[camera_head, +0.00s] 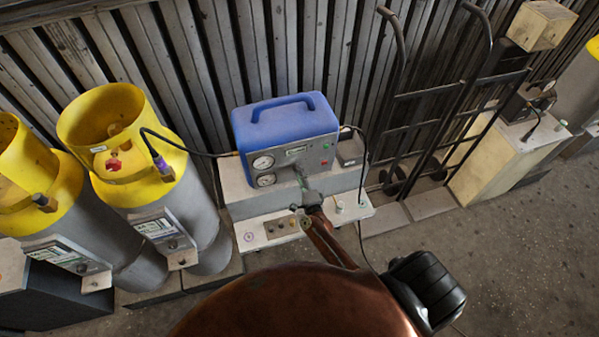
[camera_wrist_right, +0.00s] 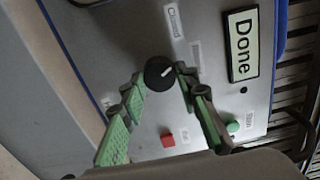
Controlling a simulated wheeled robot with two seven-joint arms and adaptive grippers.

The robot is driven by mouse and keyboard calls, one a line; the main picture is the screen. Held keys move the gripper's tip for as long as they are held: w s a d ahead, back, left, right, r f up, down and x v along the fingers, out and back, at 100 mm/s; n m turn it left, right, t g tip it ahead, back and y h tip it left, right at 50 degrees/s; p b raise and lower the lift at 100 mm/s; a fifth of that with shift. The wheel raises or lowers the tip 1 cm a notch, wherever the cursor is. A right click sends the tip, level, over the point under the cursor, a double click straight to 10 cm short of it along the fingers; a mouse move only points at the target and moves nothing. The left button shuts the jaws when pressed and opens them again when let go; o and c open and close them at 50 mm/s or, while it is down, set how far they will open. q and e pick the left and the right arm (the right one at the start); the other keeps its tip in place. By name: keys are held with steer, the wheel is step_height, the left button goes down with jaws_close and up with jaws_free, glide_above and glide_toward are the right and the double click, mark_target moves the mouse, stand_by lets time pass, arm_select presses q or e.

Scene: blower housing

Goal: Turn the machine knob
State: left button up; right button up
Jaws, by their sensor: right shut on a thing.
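The machine is a blue-topped unit with a grey front panel (camera_head: 308,160) and two round gauges, standing on a pale base. In the right wrist view, its black round knob (camera_wrist_right: 159,73) with a white pointer mark sits on the panel. My right gripper (camera_wrist_right: 160,84) has its green-padded fingers on either side of the knob and is shut on it. In the head view, my right gripper (camera_head: 302,180) reaches the panel and hides the knob. A label on the panel (camera_wrist_right: 242,45) reads "Done". My left gripper is not in view.
Yellow-topped grey cylinders (camera_head: 150,170) stand at the left, one joined to the machine by a hose. A black hand truck (camera_head: 440,110) leans on the corrugated wall at the right. A cream cabinet (camera_head: 505,145) stands beyond it. Floor at the lower right is open.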

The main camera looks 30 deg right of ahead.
steer(key=shift+a+n+p, duration=0.1)
steer(key=shift+n+p, duration=0.65)
steer(key=shift+n, duration=2.55)
steer(key=o, duration=1.1)
steer(key=v, duration=1.2)
